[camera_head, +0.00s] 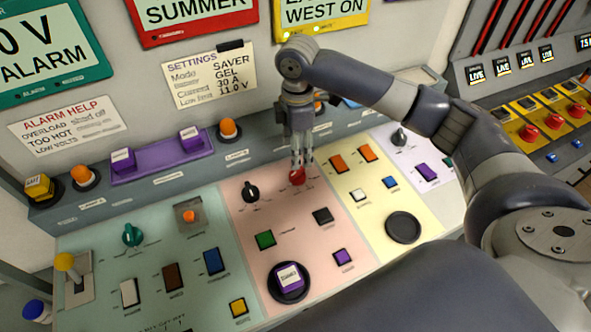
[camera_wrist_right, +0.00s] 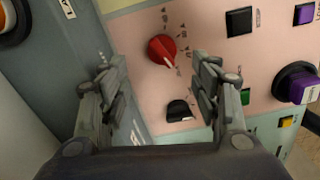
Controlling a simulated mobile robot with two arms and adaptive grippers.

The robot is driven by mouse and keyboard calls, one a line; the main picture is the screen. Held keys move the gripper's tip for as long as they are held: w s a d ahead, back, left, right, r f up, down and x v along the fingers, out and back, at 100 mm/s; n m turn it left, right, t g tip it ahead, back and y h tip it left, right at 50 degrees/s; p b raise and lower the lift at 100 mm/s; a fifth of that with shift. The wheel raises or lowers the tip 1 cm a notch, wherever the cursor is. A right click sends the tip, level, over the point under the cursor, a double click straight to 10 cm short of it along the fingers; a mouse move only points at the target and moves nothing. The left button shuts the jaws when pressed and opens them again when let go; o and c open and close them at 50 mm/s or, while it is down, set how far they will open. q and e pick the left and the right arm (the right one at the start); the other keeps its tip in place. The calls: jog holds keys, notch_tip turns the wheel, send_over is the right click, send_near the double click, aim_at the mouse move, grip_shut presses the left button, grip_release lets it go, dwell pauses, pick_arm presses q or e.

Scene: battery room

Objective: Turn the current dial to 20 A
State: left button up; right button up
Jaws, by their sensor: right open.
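A red dial (camera_head: 297,177) with a white pointer mark sits on the pink panel (camera_head: 240,193); its scale labels are too small to read. In the right wrist view the red dial (camera_wrist_right: 162,50) lies ahead, between and just beyond the fingertips, its mark pointing to the lower right. My right gripper (camera_head: 302,160) points down over this dial, and in the wrist view the right gripper (camera_wrist_right: 160,74) is open and empty with fingers either side. Contact cannot be told. A black dial (camera_head: 250,191) is left of the red one. My left gripper is out of view.
A settings note (camera_head: 209,77) on the wall reads "Current 30 A". Green (camera_head: 265,239) and black (camera_head: 323,215) buttons and a purple-topped knob (camera_head: 289,278) stand on the pink panel. A raised ledge (camera_head: 140,185) with orange and purple buttons runs behind. My right arm crosses above the yellow panel.

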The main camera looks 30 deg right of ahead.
aim_at(298, 171)
jog(key=f, duration=0.3)
jog(key=f+p, duration=0.1)
jog(key=f, duration=0.5)
jog(key=shift+s+p, duration=0.25)
jog(key=shift+p, duration=0.05)
jog(key=shift+c, duration=0.6)
jog(key=c, duration=1)
